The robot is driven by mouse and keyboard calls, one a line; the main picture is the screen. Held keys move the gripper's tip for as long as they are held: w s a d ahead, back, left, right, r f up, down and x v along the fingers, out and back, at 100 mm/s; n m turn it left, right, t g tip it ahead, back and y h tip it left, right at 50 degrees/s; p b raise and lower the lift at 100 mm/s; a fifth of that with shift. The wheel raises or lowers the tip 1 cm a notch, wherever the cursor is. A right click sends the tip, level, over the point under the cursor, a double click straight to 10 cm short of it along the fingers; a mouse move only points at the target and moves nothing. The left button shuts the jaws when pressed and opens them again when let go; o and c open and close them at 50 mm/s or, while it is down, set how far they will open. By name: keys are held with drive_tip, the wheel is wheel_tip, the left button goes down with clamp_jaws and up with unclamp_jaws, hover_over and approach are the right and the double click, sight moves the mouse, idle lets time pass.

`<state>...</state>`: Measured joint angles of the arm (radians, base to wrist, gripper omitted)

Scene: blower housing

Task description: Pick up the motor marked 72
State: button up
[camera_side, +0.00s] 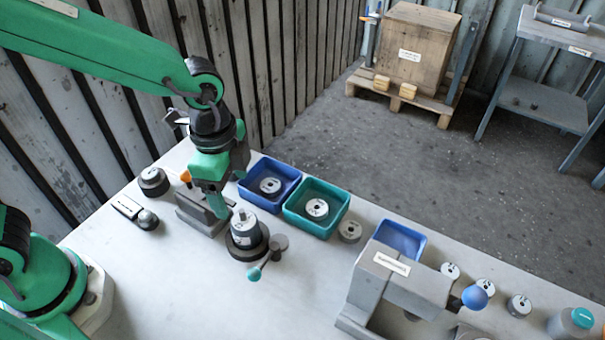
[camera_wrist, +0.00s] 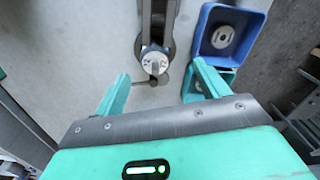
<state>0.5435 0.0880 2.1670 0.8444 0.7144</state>
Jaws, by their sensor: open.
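Several short grey cylindrical motors with pale tops are in view; their marks are too small for me to tell which is 72. One motor (camera_side: 244,227) stands upright in a dark round holder on the table, and its pale top shows in the wrist view (camera_wrist: 154,63). Another lies in the blue tray (camera_side: 270,186), one in the teal tray (camera_side: 317,208), and one on the table (camera_side: 349,232) beside the trays. My gripper (camera_wrist: 160,88) is open and empty. In the side view my gripper (camera_side: 218,206) is close to the held motor, at its upper left.
A lever with a teal ball (camera_side: 254,273) sticks out from the holder. A grey press-like frame (camera_side: 390,285) with a blue knob stands at right, before an empty blue tray (camera_side: 400,238). More motors (camera_side: 484,288) line the right side.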

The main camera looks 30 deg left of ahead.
sight(242, 211)
drive_tip(key=shift+s+d+f+m, duration=0.15)
drive_tip(key=shift+d+f+m, duration=0.55)
drive_tip(key=shift+d+f, duration=0.3)
drive_tip(key=shift+f, duration=3.85)
drive_tip(key=shift+c, duration=0.2)
drive_tip(key=c, duration=1.4)
drive_tip(key=shift+r, duration=0.15)
drive_tip(key=shift+r, duration=0.7)
drive_tip(key=r, duration=0.3)
drive_tip(key=shift+s+d, duration=0.2)
drive_tip(key=shift+s, duration=0.2)
drive_tip(key=s+d+r, duration=0.1)
drive_tip(key=s+r, duration=0.1)
drive_tip(key=s, duration=0.1)
drive_tip(key=s+d+r, duration=0.2)
drive_tip(key=s, duration=0.1)
drive_tip(key=s+d+r, duration=0.1)
drive_tip(key=s+r, duration=0.1)
drive_tip(key=s, duration=0.2)
drive_tip(key=shift+d+r, duration=0.2)
drive_tip(key=shift+d, duration=0.05)
